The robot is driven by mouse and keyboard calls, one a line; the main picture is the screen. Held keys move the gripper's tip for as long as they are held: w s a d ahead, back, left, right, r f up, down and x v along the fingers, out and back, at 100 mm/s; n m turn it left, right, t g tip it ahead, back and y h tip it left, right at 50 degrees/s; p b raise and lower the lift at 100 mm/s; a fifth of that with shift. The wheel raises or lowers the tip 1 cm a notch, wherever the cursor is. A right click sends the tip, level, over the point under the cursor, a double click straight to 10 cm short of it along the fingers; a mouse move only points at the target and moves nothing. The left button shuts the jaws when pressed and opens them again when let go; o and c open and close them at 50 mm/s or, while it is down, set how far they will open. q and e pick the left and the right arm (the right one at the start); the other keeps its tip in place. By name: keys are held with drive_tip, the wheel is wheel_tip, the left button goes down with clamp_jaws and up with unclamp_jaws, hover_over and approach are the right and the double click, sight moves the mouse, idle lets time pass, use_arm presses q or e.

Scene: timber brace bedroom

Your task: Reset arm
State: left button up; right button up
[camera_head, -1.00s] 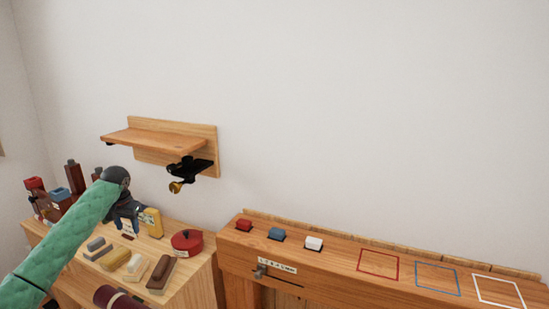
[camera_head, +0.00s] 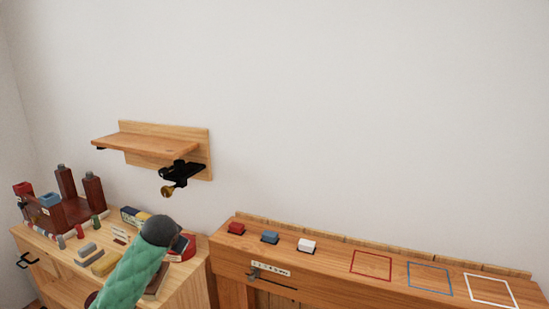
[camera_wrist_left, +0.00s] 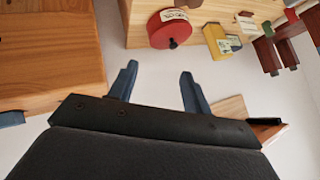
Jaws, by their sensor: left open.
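My left arm, in a green quilted sleeve, comes up from the bottom in the head view and ends in a dark rounded wrist over the left cabinet. Its fingers are hidden there. In the left wrist view my left gripper (camera_wrist_left: 158,88) shows two blue fingers set apart with nothing between them. A round red tin (camera_wrist_left: 172,30) and a yellow box (camera_wrist_left: 216,40) lie beyond the fingertips, apart from them. My right gripper is in neither view.
A wooden shelf (camera_head: 150,143) with a black clamp (camera_head: 183,171) is on the wall. Several items crowd the left cabinet (camera_head: 190,290).

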use_arm(q)
drive_tip(key=s+d+f+g+h, duration=0.1)
drive_tip(key=s+d+f, duration=0.4)
drive_tip(key=s+f, duration=0.7)
drive_tip(key=s+d+f+n+g+h, duration=0.1)
drive_tip(key=s+d+f+g, duration=0.3)
drive_tip(key=s+f, duration=0.8)
drive_tip(key=s+d+f+n+g+h, duration=0.1)
drive_tip(key=s+d+f, duration=0.5)
drive_tip(key=s, duration=1.9)
wheel_tip(320, 180, down, 6)
drive_tip(key=shift+s+d+f+g, duration=0.1)
drive_tip(key=shift+s+d+g, duration=0.2)
drive_tip(key=shift+g, duration=0.5)
drive_tip(key=shift+a, duration=0.1)
